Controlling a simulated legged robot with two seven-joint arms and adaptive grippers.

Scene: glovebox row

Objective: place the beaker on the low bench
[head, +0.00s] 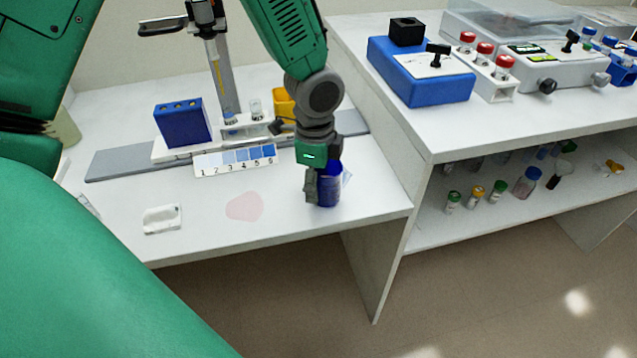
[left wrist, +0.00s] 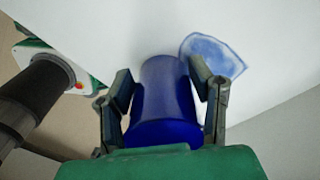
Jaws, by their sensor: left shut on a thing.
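The beaker (head: 329,188) is a dark blue cylinder over the front right part of the low bench (head: 200,250). My left gripper (head: 318,188) comes down from above and is shut on the beaker. In the left wrist view the blue beaker (left wrist: 166,105) sits between the two fingers (left wrist: 163,105) of the gripper. I cannot tell whether its base touches the bench top. A pale blue patch (left wrist: 213,55) lies on the white surface beside it. My right gripper is not in view.
A pink patch (head: 245,207) and a small white dish (head: 161,219) lie left of the beaker. Behind are a numbered colour strip (head: 235,162), a blue block (head: 182,123) and a yellow container (head: 284,104). A higher bench (head: 440,135) with a shelf stands at right.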

